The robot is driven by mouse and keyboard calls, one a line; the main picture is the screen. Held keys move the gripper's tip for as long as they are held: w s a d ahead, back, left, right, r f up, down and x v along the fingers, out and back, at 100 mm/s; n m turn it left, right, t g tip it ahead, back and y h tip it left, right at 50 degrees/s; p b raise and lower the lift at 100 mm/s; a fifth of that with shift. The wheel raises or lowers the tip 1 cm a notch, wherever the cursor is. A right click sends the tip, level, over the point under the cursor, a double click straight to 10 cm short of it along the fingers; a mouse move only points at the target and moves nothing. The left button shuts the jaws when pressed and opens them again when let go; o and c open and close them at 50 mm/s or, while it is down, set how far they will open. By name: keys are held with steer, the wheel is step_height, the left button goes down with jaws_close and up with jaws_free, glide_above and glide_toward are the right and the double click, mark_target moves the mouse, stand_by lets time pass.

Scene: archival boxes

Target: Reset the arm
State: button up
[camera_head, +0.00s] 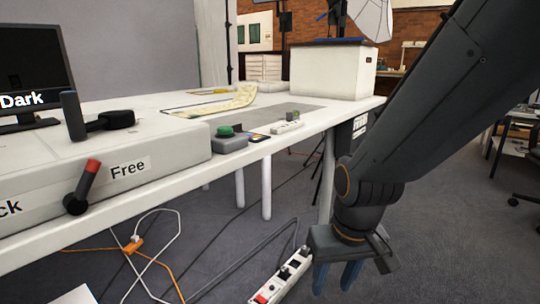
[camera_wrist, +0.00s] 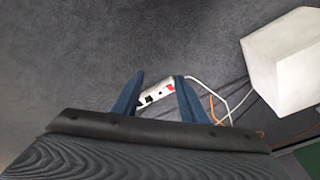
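My gripper (camera_head: 337,275) hangs low at the right of the head view, beside the front edge of the white table (camera_head: 246,147) and above the grey carpet. My dark arm reaches down to it from the upper right. In the wrist view my gripper (camera_wrist: 158,84) shows two blue fingers spread apart with a gap between them. Nothing is held between them. A white power strip (camera_wrist: 158,92) on the floor shows beyond the gap.
The power strip (camera_head: 283,276) lies on the floor left of my gripper, with loose cables (camera_head: 150,262). A white box (camera_wrist: 285,62) is at the wrist view's right. On the table are a white archival box (camera_head: 330,72), a green button (camera_head: 226,131) and a red-tipped lever (camera_head: 82,187).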

steer(key=s+a+r+n+g+y+p, duration=0.1)
steer(key=s+a+r+n, duration=0.1)
steer(key=s+a+r, duration=0.35)
steer(key=s+a+r+n+g+p, duration=0.1)
steer(key=s+a+r+n, duration=0.2)
steer(key=s+a, duration=0.55)
steer(key=d+r+m+p, duration=0.2)
steer(key=d+r+p, duration=0.5)
steer(key=p, duration=0.5)
steer(key=d+r+m+h+p, duration=0.1)
steer(key=d+r+m+p, duration=0.1)
steer(key=d+r+p, duration=0.5)
steer(key=d+r+m+p, duration=0.3)
steer(key=d+r+p, duration=0.4)
steer(key=r+p, duration=0.7)
steer(key=p, duration=0.4)
steer(key=shift+s+r+h+p, duration=0.2)
steer(key=shift+h+p, duration=0.1)
steer(key=shift+p, duration=0.1)
